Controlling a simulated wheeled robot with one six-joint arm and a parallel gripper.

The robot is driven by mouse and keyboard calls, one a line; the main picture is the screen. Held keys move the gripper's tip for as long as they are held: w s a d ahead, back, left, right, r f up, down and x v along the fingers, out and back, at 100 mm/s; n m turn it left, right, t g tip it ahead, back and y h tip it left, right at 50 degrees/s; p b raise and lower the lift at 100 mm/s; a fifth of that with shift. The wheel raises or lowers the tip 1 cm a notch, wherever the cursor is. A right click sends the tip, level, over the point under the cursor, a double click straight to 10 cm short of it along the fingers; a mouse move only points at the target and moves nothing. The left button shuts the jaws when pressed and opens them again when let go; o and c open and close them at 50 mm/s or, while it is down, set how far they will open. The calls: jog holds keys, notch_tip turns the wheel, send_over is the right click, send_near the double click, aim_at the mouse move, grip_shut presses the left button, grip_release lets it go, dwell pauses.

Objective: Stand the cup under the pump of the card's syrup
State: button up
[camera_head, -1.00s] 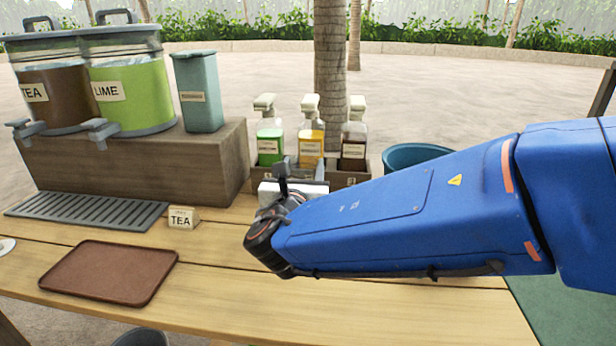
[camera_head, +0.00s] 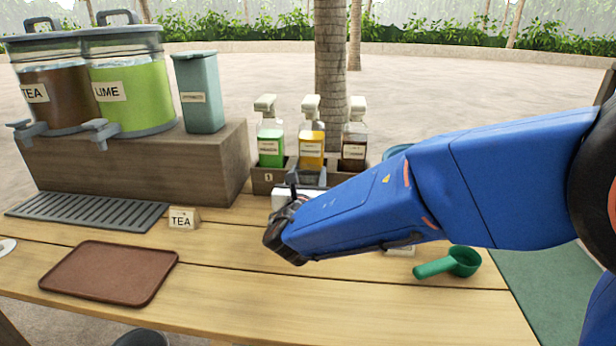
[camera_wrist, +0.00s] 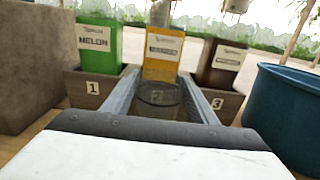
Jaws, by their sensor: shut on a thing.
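My gripper (camera_wrist: 160,98) is shut on a clear cup (camera_wrist: 158,92), which shows between its fingers in the wrist view. The cup is in front of the middle slot, marked 2; I cannot tell whether it touches the table. Behind it stands the yellow syrup bottle (camera_head: 311,150). The green melon bottle (camera_head: 270,148) is at slot 1 on the left, and the dark brown bottle (camera_head: 354,150) at slot 3 on the right. Each has a pale pump. The card (camera_head: 184,218) reads TEA; its smaller line is unreadable. My arm hides the cup's surroundings in the head view.
Tea (camera_head: 50,98) and lime (camera_head: 130,95) dispensers stand on a wooden block (camera_head: 130,165) at left, beside a teal container (camera_head: 199,90). A brown tray (camera_head: 110,272) lies front left. A blue tub (camera_wrist: 285,105) is right of the rack.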

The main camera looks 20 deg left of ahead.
jog(key=shift+w+f, duration=0.2)
jog(key=shift+f, duration=0.1)
jog(key=o, duration=1.4)
jog(key=shift+f, duration=0.15)
jog(key=shift+o, duration=0.2)
jog(key=shift+s, duration=0.3)
jog(key=v, duration=1.1)
jog(key=shift+s, duration=0.2)
